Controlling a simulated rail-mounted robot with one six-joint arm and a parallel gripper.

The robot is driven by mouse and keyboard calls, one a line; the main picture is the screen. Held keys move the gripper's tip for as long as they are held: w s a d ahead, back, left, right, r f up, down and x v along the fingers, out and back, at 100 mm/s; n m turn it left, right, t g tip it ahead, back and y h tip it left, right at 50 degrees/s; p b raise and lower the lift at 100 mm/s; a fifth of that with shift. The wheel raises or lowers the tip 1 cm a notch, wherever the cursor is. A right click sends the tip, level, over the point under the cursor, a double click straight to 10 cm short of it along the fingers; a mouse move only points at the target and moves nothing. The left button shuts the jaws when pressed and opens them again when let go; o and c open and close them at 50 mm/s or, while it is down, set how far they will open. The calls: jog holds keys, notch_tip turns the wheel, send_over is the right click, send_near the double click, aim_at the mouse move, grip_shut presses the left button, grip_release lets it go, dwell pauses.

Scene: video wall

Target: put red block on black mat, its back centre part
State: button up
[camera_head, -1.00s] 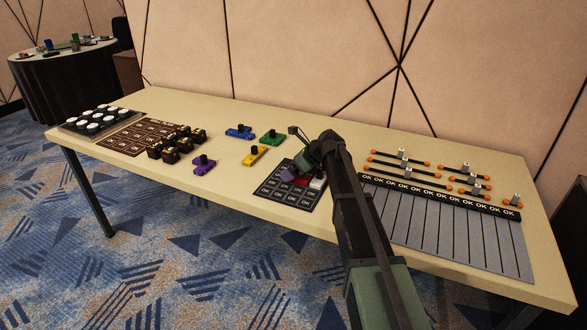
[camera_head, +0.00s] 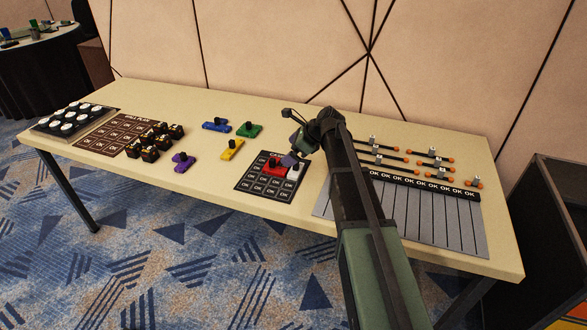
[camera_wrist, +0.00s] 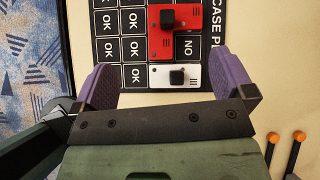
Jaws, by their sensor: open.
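The red block (camera_head: 273,169) with its black knob lies on the black mat (camera_head: 256,185), at the back centre. It also shows in the wrist view (camera_wrist: 160,45), beside the mat's title strip. A white block (camera_head: 294,172) with a black knob lies on the mat's back right part, next to the red block; in the wrist view (camera_wrist: 158,83) a narrow gap appears between them. My gripper (camera_head: 291,155) is over the mat's back edge, behind the red block. In the wrist view my gripper (camera_wrist: 165,62) has its purple fingers spread wide, with nothing gripped between them.
Blue (camera_head: 214,125), green (camera_head: 249,130), yellow (camera_head: 232,150) and purple (camera_head: 183,160) blocks lie left of the mat. A brown mat (camera_head: 112,134) with several black blocks is farther left. A grey striped panel (camera_head: 420,218) and orange-ended rods (camera_head: 394,159) are right.

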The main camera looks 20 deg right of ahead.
jog(key=s+a+f+n, duration=0.1)
jog(key=s+n, duration=0.2)
jog(key=s, duration=0.1)
jog(key=s+a+n+g+h, duration=0.1)
jog(key=s+a+n, duration=0.1)
jog(key=s, duration=0.3)
jog(key=s+a+f+n+g+h, duration=0.1)
jog(key=s+a+n, duration=0.1)
jog(key=s+n, duration=0.2)
jog(key=shift+s+f, duration=0.2)
jog(key=shift+f, duration=0.15)
jog(key=s+f+n+g+h, duration=0.1)
jog(key=s+n+h, duration=0.4)
jog(key=s+n, duration=0.9)
jog(key=s+a+g, duration=0.1)
jog(key=s, duration=0.1)
jog(key=shift+s+f+g, duration=0.3)
jog(key=shift+s+f, duration=0.05)
